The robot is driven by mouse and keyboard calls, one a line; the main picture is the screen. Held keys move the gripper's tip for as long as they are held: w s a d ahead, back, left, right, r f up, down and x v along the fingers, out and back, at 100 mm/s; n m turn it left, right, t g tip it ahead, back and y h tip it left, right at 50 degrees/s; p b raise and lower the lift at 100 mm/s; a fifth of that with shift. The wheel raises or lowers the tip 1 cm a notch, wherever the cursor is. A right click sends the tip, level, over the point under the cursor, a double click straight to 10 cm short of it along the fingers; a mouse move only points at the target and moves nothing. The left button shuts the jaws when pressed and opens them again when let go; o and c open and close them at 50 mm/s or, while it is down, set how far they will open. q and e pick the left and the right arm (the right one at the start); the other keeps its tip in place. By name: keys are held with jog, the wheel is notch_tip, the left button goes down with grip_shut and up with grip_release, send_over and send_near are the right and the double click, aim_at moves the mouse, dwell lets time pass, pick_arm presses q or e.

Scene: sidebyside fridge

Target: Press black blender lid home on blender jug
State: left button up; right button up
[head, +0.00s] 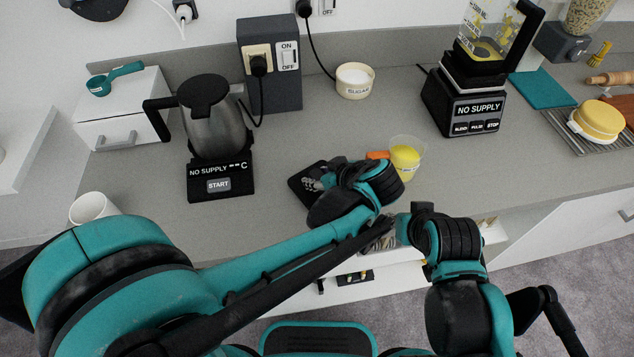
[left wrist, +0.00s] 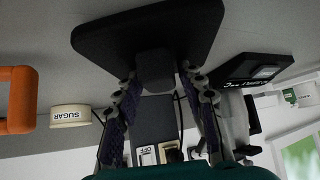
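The black blender lid (head: 305,187) is a dark square plate on the counter, partly hidden by my left gripper. In the left wrist view the lid (left wrist: 150,22) has a block-like grip (left wrist: 155,68) standing out from it. My left gripper (head: 318,181) is at the lid; its fingers (left wrist: 157,85) flank the grip with what looks like a small gap on each side. The clear blender jug (head: 490,38) stands upright on its black base at the back right, away from the lid. My right gripper (head: 390,230) is low near the counter's front edge; its fingers are unclear.
A kettle (head: 212,122), sugar bowl (head: 355,80) and socket box (head: 270,65) stand behind. The blender base (head: 468,103) has clear counter before it.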

aim_at(318, 175)
pick_arm(q)
grip_shut()
notch_tip(318, 175, up, 10)
jog(key=p, duration=0.4)
jog(key=shift+w+a, duration=0.1)
grip_release()
jog(key=c, duration=0.4)
jog(key=shift+c, duration=0.2)
